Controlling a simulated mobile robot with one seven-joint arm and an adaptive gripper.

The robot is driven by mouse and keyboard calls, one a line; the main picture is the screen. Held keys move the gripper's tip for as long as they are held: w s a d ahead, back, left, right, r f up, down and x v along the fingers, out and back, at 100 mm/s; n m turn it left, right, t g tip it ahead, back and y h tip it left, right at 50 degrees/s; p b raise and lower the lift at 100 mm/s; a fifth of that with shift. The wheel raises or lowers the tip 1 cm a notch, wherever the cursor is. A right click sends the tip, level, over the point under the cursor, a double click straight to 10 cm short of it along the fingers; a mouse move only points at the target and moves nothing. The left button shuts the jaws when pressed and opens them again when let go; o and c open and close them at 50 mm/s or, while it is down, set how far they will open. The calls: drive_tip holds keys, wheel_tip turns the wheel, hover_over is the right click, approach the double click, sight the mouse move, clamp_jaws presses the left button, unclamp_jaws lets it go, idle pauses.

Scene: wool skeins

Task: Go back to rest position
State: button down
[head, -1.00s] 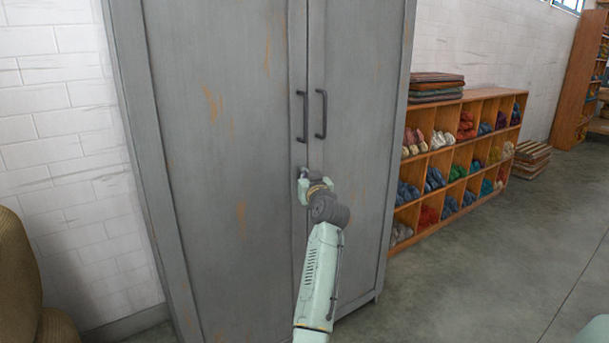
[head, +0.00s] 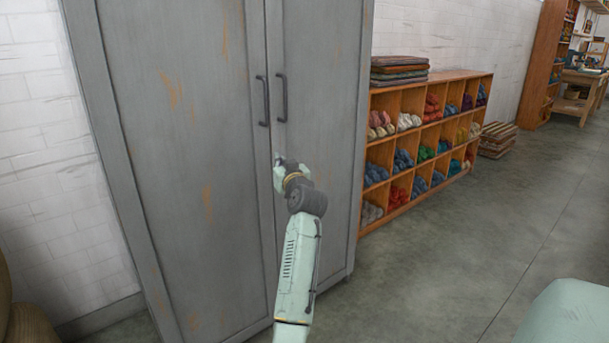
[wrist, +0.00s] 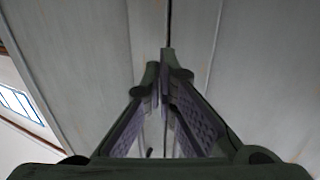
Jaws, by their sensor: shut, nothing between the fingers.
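My gripper (head: 279,160) is at the end of my pale green arm, in front of the grey metal cabinet (head: 195,170). It is below the cabinet's two dark handles (head: 273,100) and close to the seam between the doors. In the wrist view my gripper (wrist: 165,75) points at the doors, with its fingertips together and nothing between them. Both cabinet doors look shut. I cannot tell from the head view how wide the gap is between fingertips and door.
Wooden cubbies (head: 425,85) with wool skeins stand right of the cabinet, with folded cloths (head: 399,68) on top. A striped stack (head: 497,140) lies on the floor beyond. A brown padded thing (head: 25,315) is at lower left. Grey floor (head: 450,250) is open at right.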

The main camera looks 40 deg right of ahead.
drive_tip(key=s, duration=0.7)
drive_tip(key=shift+s+a+f+b, duration=0.3)
drive_tip(key=shift+s+a+b, duration=0.05)
drive_tip(key=shift+b, duration=0.05)
